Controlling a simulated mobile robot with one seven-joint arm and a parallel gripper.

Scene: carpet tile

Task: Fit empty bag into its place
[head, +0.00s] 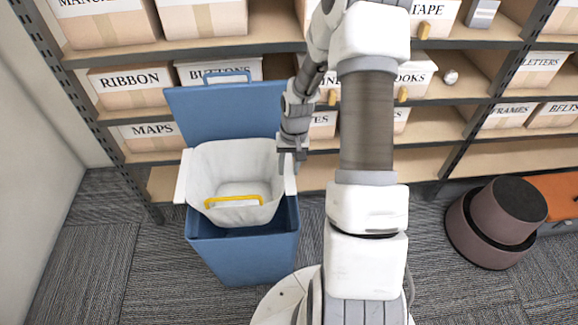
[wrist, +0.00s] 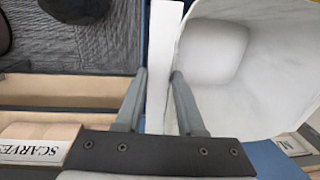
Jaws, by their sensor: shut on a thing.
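The empty bag (head: 236,165) is a pale, open-topped sack with white bars along its left and right sides and a yellow handle (head: 232,200) at its front. It is at the mouth of the blue bin (head: 245,250), its rear part standing above the rim. A dark gap shows below its front edge. My gripper (head: 291,160) is at the bag's right side. In the wrist view my gripper (wrist: 160,75) is shut on the white side bar (wrist: 161,45), with the bag's hollow inside (wrist: 215,50) to the right. The bag's underside is hidden.
The bin's blue lid (head: 225,115) stands open behind the bag. Shelves with labelled boxes (head: 130,85) run close behind. A brown round stool-like object (head: 495,225) stands at the right. Carpet left of the bin is clear, with a wall at the far left.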

